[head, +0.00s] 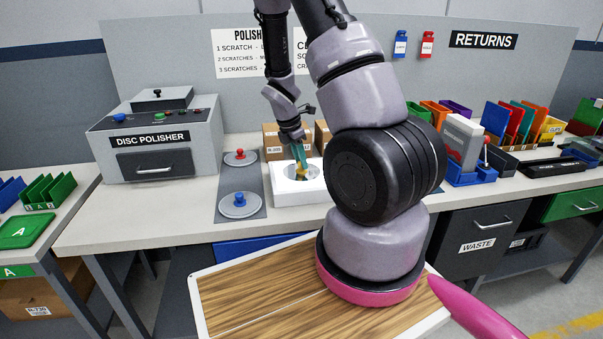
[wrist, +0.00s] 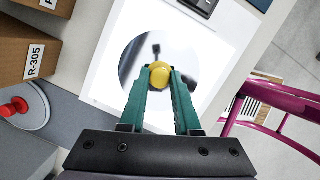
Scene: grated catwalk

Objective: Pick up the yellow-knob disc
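The yellow knob (wrist: 160,75) sits between my fingertips in the wrist view, with no gap seen on either side. It belongs to a shiny round disc (wrist: 186,60) in a white square holder (wrist: 103,82). My gripper (wrist: 160,80) has teal fingers, and they appear shut on the knob. In the head view my gripper (head: 301,165) reaches down into the same white holder (head: 283,194), which stands on the bench. The disc looks level in the holder; I cannot tell whether it touches the bottom. My fingers hide much of the knob in the head view.
Left of the holder, a grey mat (head: 228,180) bears a red-knob disc (head: 240,157) and a blue-knob disc (head: 240,204). Cardboard boxes (head: 272,138) stand behind the holder. The disc polisher (head: 155,140) is at the left. A waste drawer (head: 477,246) is at the right.

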